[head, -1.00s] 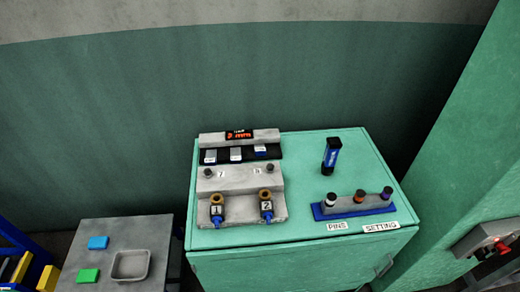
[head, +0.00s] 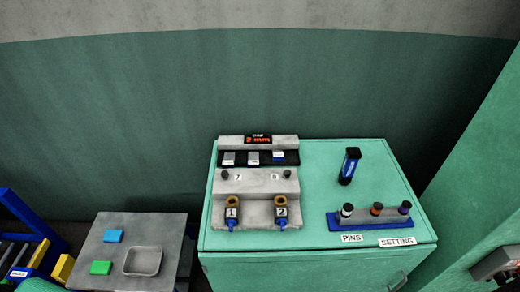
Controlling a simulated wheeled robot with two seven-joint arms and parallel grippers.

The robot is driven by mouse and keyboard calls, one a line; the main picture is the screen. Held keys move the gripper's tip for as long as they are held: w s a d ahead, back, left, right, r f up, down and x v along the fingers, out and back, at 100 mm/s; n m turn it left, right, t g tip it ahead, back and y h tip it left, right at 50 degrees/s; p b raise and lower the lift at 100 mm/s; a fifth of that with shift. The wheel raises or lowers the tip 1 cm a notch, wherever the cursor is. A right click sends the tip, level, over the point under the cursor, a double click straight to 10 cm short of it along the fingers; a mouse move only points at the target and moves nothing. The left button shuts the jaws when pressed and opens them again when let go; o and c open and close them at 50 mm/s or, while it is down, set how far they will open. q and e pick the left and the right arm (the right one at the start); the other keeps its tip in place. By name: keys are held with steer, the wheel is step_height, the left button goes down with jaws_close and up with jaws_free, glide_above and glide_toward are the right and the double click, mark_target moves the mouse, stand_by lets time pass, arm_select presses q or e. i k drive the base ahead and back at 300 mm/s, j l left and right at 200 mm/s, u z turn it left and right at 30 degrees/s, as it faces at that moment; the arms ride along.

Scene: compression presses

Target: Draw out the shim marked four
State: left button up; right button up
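A grey stepped fixture (head: 259,184) stands on the green cabinet top, with a red-lit display (head: 258,140) at its top. A black strip (head: 265,160) under the display holds three small pale tabs: a left tab (head: 229,157), a middle tab (head: 253,158) and a right tab (head: 278,156), which has some blue on it. These may be the shims, but their marks are too small to read, so I cannot tell which is four. Neither gripper is in view.
A blue pin stand (head: 334,221) with three capped pins and a dark blue cylinder (head: 349,166) stand on the cabinet's right. A grey side table (head: 112,276) at left holds a tray (head: 143,261), a blue block (head: 114,236) and a green block (head: 101,268).

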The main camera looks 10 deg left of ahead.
mark_target(278, 156)
steer(key=j+z, duration=0.35)
steer(key=k+j+z, duration=0.1)
steer(key=j+z, duration=0.25)
steer(key=l, duration=0.05)
